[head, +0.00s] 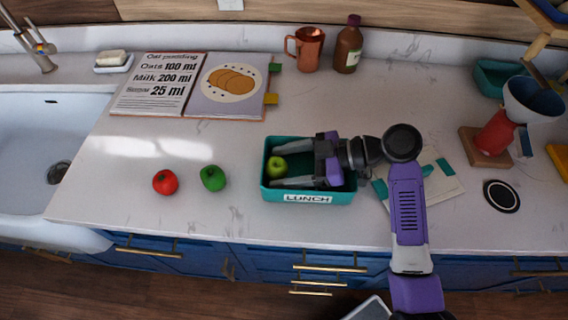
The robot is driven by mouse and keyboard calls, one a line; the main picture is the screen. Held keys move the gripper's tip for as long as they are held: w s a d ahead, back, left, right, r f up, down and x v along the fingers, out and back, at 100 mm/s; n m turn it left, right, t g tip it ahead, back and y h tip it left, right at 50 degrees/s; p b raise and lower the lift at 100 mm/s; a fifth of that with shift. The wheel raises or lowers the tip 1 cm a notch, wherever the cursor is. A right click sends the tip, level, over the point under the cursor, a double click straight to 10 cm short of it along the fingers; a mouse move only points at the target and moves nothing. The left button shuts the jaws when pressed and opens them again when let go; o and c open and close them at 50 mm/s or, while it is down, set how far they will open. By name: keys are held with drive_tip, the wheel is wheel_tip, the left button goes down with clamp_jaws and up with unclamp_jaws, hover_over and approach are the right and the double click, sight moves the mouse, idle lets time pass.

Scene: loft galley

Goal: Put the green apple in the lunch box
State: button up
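The green apple (277,167) is at the left end of the teal lunch box (306,198), inside its walls; whether it rests on the floor of the box is hard to tell. My gripper (279,166) reaches in from the right, over the box. Its two grey fingers are spread, one on the far side of the apple and one on the near side. Small gaps seem to show between the fingers and the apple. My gripper's purple body covers part of the box's right half.
A dark green round item (213,178) and a red one (165,182) lie left of the box. Behind stand an open recipe book (190,88), a copper mug (308,48) and a brown bottle (348,46). A sink (45,150) is at the left. The counter in between is clear.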

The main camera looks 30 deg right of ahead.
drive_tip(key=shift+r, duration=0.25)
drive_tip(key=b+v, duration=0.2)
drive_tip(key=v, duration=1)
